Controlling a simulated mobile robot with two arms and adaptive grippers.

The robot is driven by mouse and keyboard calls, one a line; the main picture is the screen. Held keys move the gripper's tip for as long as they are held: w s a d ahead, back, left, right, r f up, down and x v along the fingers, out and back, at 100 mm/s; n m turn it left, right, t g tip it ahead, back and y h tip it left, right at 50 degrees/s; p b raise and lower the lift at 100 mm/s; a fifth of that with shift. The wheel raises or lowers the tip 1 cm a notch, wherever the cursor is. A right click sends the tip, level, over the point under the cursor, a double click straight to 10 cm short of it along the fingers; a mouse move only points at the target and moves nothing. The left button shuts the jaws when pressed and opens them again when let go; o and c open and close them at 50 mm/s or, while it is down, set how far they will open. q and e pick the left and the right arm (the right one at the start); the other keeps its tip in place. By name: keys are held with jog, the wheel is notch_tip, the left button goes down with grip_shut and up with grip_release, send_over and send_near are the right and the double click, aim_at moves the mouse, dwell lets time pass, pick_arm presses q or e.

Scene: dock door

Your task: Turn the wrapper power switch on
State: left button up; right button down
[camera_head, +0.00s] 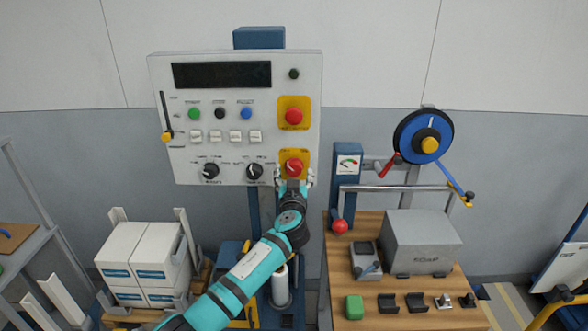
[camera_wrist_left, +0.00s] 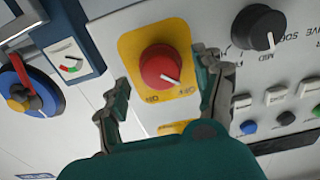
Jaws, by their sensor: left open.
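The wrapper power switch is a red rotary knob (camera_head: 294,167) on a yellow plate, low on the right of the white control panel (camera_head: 222,130). In the left wrist view the knob (camera_wrist_left: 160,66) shows a white pointer line slanting to the lower right, towards a small label that seems to read OFF. My left gripper (camera_head: 294,180) is open just in front of the knob. In the left wrist view its fingers (camera_wrist_left: 165,74) stand on either side of the knob, with gaps between. My right gripper is not in view.
A red button (camera_head: 294,116) on yellow sits above the switch, and a black selector (camera_head: 255,171) is close on its left. A wooden bench (camera_head: 400,320) with a grey box (camera_head: 420,242) stands at right. White cartons (camera_head: 155,252) are stacked at left.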

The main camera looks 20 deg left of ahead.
pick_arm(q)
jog(key=shift+x, duration=0.9)
jog(key=shift+c, duration=0.4)
jog(key=c, duration=1.1)
